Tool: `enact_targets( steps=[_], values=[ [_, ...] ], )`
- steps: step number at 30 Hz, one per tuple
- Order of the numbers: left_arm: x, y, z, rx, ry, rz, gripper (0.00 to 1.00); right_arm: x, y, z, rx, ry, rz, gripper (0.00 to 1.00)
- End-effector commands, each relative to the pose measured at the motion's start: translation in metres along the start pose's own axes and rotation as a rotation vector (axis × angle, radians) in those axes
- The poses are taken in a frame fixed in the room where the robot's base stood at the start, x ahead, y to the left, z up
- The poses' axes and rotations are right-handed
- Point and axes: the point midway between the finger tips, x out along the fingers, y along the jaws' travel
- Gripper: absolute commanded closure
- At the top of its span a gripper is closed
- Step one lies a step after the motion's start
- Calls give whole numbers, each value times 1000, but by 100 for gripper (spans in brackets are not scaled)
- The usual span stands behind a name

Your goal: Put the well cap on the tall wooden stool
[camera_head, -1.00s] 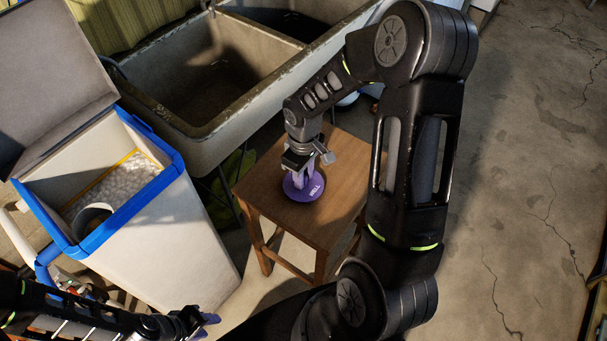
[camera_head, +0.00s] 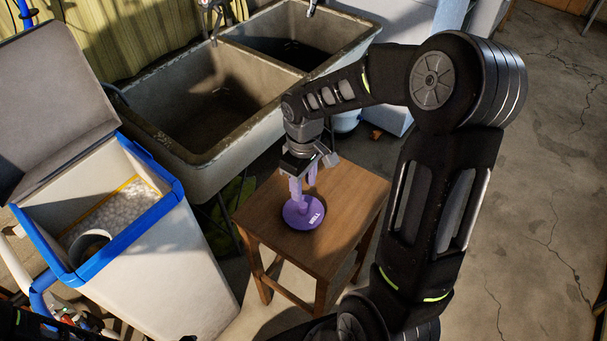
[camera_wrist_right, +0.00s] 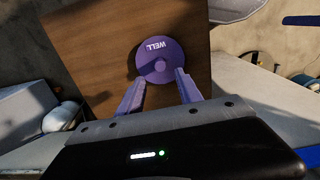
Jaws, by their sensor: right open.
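The well cap (camera_head: 303,214) is a round purple disc with a small knob and the word WELL on it. It lies flat on the wooden stool (camera_head: 345,205), near the middle of its top. In the right wrist view the cap (camera_wrist_right: 153,58) lies ahead of the fingertips on the stool top (camera_wrist_right: 110,35). My right gripper (camera_head: 303,190) is above the cap with its purple fingers pointing down; it is open, with nothing between the fingers (camera_wrist_right: 165,88). My left gripper is out of the head view.
A white tank with a blue rim (camera_head: 165,255) and an open lid stands left of the stool, with white pellets inside. A grey double sink (camera_head: 215,165) is behind. Cracked concrete floor (camera_head: 545,200) on the right is clear.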

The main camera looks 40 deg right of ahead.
Motion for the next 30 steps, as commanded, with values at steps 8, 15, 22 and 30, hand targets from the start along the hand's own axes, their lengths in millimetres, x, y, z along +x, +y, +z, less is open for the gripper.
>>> enact_targets(
  steps=[8,15,22,30],
  values=[
    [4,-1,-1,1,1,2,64,-38,0,-1,0,2,0,58],
    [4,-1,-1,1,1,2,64,-41,0,0,-1,-1,-1,58],
    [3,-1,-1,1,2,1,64,-41,0,0,-1,-1,-1,58],
    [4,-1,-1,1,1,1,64,-40,0,0,-1,-1,-1,58]
  ],
)
